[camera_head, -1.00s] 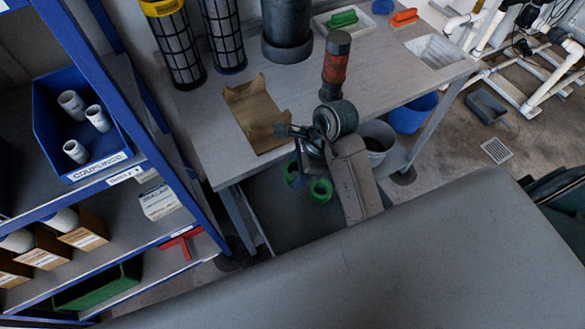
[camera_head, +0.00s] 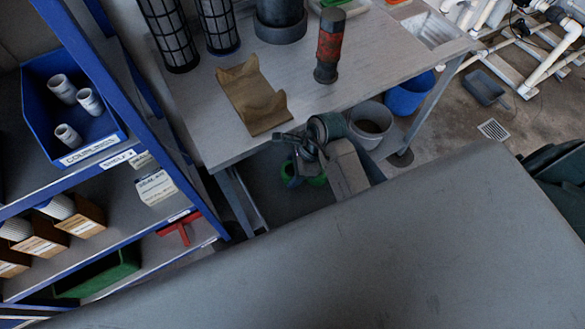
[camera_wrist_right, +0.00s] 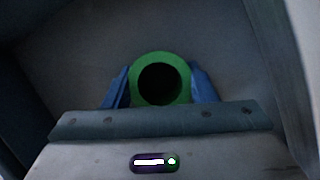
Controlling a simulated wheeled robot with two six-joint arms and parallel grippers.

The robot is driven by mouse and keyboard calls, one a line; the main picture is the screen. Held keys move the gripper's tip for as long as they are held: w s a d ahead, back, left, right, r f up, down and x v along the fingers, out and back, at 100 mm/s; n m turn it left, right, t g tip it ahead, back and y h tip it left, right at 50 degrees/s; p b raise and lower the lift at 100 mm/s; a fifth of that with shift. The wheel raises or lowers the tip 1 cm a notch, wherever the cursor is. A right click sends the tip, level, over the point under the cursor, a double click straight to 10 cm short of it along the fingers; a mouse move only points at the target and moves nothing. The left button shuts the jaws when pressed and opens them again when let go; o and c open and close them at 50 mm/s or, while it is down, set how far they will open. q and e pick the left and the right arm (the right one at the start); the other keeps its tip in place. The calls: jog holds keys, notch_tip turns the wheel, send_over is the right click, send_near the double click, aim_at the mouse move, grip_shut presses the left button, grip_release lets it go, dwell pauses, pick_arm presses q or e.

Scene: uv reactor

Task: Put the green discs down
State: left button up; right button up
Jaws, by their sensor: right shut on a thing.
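Green discs (camera_head: 289,173) show in the head view as small green rounds low beside my right gripper (camera_head: 302,172), partly hidden by its wrist. In the right wrist view one green ring (camera_wrist_right: 160,58) with a dark hole sits between the blue fingers of my right gripper (camera_wrist_right: 160,88), which is shut on it. Whether more discs lie behind this ring cannot be told. The gripper is in front of the workbench (camera_head: 370,60), below its top, over a dark grey surface. My left gripper is not in view.
A wooden cradle (camera_head: 252,97) and a red-and-black cylinder (camera_head: 330,48) stand on the bench. A grey bucket (camera_head: 371,125) and a blue bucket (camera_head: 409,95) are right of my arm. A blue-framed shelf rack (camera_head: 150,130) stands at the left.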

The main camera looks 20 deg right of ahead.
jog(key=shift+f, duration=0.1)
jog(key=o, duration=0.7)
jog(key=shift+o, duration=1.3)
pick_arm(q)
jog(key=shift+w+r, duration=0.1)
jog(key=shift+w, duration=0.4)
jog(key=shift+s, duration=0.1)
